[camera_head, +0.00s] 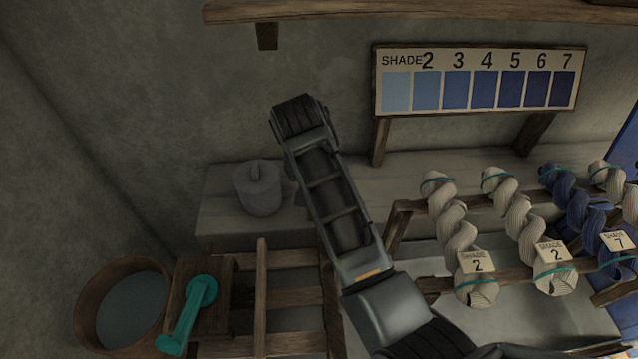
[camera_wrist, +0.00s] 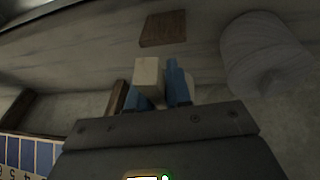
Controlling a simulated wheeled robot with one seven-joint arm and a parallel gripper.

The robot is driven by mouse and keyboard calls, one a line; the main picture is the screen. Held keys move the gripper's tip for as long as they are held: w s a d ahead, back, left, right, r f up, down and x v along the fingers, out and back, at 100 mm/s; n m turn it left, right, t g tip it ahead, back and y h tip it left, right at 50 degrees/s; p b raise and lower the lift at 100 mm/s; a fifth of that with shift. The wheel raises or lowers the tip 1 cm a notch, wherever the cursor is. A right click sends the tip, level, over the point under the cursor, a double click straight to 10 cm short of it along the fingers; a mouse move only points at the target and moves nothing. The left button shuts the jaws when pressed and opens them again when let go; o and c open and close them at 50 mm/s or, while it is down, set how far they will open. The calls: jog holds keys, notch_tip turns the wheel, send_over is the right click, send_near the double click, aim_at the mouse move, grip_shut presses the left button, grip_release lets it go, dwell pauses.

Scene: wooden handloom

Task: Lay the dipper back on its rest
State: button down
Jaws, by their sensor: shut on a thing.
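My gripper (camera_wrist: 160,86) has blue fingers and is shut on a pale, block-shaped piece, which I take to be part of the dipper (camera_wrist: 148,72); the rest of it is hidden. A small brown wooden block (camera_wrist: 163,28) lies on the pale ledge just beyond the fingers in the wrist view. It may be the rest, but I cannot tell for sure. In the head view, my arm hides the gripper, the held piece and this block.
A grey lidded pot (camera_head: 260,190) stands on the ledge left of my arm; it also shows in the wrist view (camera_wrist: 265,55). A wooden tub (camera_head: 90,308) and teal crank (camera_head: 190,315) are lower left. Yarn skeins (camera_head: 450,225) hang at right, below a shade board (camera_head: 480,80).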

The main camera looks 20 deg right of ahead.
jog(key=w+f+b, duration=0.1)
jog(key=w+b, duration=0.1)
jog(key=w+d+f+b, duration=0.1)
jog(key=w+f+b, duration=0.1)
jog(key=w+d+f+b, duration=0.1)
jog(key=w+f+b, duration=0.1)
jog(key=shift+w+f, duration=0.15)
jog(key=shift+f+b, duration=0.45)
jog(key=shift+f, duration=0.55)
jog(key=c, duration=1)
grip_release()
jog(key=shift+o, duration=0.2)
jog(key=v, duration=0.7)
jog(key=shift+r, duration=0.35)
